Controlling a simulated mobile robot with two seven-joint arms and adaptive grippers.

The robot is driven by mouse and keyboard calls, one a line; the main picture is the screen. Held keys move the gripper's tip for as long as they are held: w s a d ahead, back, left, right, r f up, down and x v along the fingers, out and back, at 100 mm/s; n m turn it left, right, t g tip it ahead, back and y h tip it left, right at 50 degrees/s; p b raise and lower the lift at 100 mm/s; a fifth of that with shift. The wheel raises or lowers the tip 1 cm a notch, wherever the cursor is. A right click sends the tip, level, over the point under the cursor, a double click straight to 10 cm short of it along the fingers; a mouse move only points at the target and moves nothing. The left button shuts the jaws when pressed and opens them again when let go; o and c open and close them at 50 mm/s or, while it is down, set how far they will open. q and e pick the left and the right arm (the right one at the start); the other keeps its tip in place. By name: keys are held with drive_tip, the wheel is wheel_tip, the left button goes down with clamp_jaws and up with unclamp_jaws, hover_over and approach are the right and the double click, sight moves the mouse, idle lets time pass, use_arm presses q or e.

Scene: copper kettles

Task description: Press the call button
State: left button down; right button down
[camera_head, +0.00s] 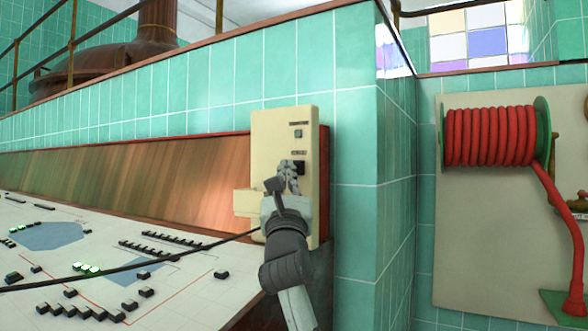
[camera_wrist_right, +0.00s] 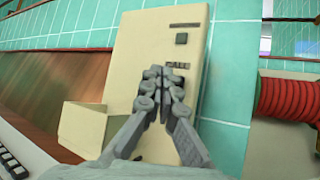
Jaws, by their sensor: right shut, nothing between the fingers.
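A cream wall box (camera_head: 270,128) with two small dark buttons is mounted at the right end of the console; it also fills the middle of the right wrist view (camera_wrist_right: 140,50). The upper button (camera_head: 298,133) is uncovered and shows in the wrist view too (camera_wrist_right: 181,38). The lower button (camera_head: 300,168) is partly covered by my right gripper (camera_head: 287,178). The labels above the buttons are too small to read surely. My right gripper is shut and empty, its fingertips (camera_wrist_right: 165,74) in front of the lower button. I cannot tell whether they touch it. My left gripper is not in view.
A sloped white console (camera_head: 185,290) with several black and green-lit keys spreads at lower left. A cream ledge (camera_head: 246,202) juts from the box's left side. A tiled wall corner (camera_head: 357,200) stands right of it. A red hose reel (camera_head: 490,136) hangs farther right.

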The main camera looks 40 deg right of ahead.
use_arm(q)
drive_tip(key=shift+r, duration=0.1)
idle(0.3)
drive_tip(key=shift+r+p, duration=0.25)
drive_tip(key=shift+p, duration=0.05)
use_arm(e)
drive_tip(key=shift+w+d, duration=0.15)
drive_tip(key=shift+d, duration=0.3)
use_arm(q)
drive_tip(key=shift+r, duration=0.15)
use_arm(e)
drive_tip(key=shift+w+d, duration=0.15)
drive_tip(key=shift+d, duration=0.15)
idle(0.4)
use_arm(q)
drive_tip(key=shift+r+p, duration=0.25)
drive_tip(key=shift+p, duration=0.15)
use_arm(e)
drive_tip(key=shift+s+a, duration=0.3)
drive_tip(key=shift+a, duration=0.4)
drive_tip(key=shift+a, duration=0.1)
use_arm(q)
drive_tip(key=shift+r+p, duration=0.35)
use_arm(e)
drive_tip(key=shift+s+a, duration=0.3)
drive_tip(key=shift+a, duration=0.45)
drive_tip(key=shift+s+a, duration=0.35)
drive_tip(key=shift+a, duration=0.4)
drive_tip(key=shift+s+a, duration=0.3)
drive_tip(key=shift+a, duration=0.45)
